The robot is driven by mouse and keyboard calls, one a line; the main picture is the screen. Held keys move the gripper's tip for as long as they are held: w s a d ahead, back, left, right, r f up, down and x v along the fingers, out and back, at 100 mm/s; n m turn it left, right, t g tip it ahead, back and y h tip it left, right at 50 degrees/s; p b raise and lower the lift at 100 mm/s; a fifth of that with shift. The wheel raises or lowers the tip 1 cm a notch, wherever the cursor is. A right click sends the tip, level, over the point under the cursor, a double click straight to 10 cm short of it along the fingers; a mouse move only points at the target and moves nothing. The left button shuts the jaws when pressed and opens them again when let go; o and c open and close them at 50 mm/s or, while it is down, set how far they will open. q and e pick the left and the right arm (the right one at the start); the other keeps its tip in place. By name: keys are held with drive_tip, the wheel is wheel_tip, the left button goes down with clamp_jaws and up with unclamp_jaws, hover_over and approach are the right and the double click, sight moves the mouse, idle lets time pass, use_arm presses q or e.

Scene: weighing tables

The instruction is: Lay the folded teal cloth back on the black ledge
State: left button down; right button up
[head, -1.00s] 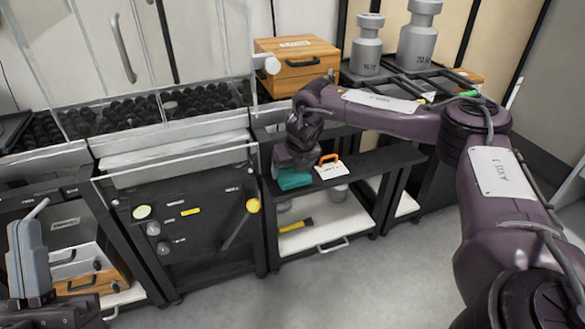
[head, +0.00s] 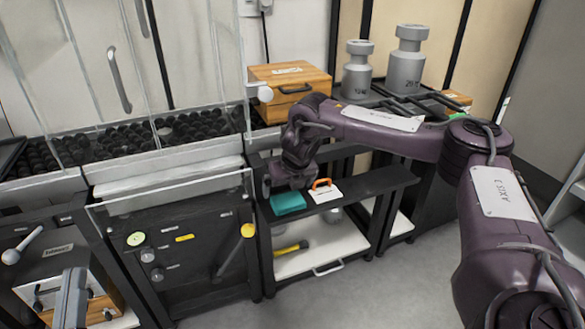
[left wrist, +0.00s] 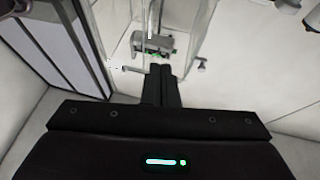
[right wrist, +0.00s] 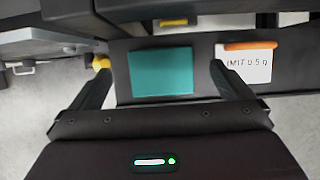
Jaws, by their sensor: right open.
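The folded teal cloth (head: 288,203) lies flat on the black ledge (head: 372,184), near its left end. My right gripper (head: 289,187) is above and just behind it, open and empty. In the right wrist view the cloth (right wrist: 160,72) shows whole between the two spread fingers (right wrist: 160,78), apart from both, with the dark ledge (right wrist: 201,84) around it. My left gripper (head: 76,272) is low at the left of the head view. In the left wrist view its fingers (left wrist: 160,70) are together with nothing seen between them.
A white card with an orange handle (head: 323,193) lies on the ledge just right of the cloth. Below is a white shelf (head: 322,250) with a yellow-handled tool (head: 290,248). A wooden box (head: 290,90) and grey weights (head: 402,78) stand behind. A clear-walled case (head: 150,90) is left.

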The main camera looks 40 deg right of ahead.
sight(291, 204)
drive_tip(key=p+v, duration=0.1)
drive_tip(key=v, duration=0.3)
drive_tip(key=shift+r, duration=0.1)
use_arm(q)
wheel_tip(291, 204, down, 17)
drive_tip(key=s+g+y+p, duration=0.1)
drive_tip(key=g+y, duration=0.2)
drive_tip(key=g, duration=0.5)
drive_tip(key=shift+s+d+g, duration=0.3)
drive_tip(key=shift+s+d, duration=0.1)
use_arm(e)
drive_tip(key=v, duration=0.4)
drive_tip(key=shift+s, duration=0.1)
use_arm(q)
drive_tip(key=shift+f, duration=0.1)
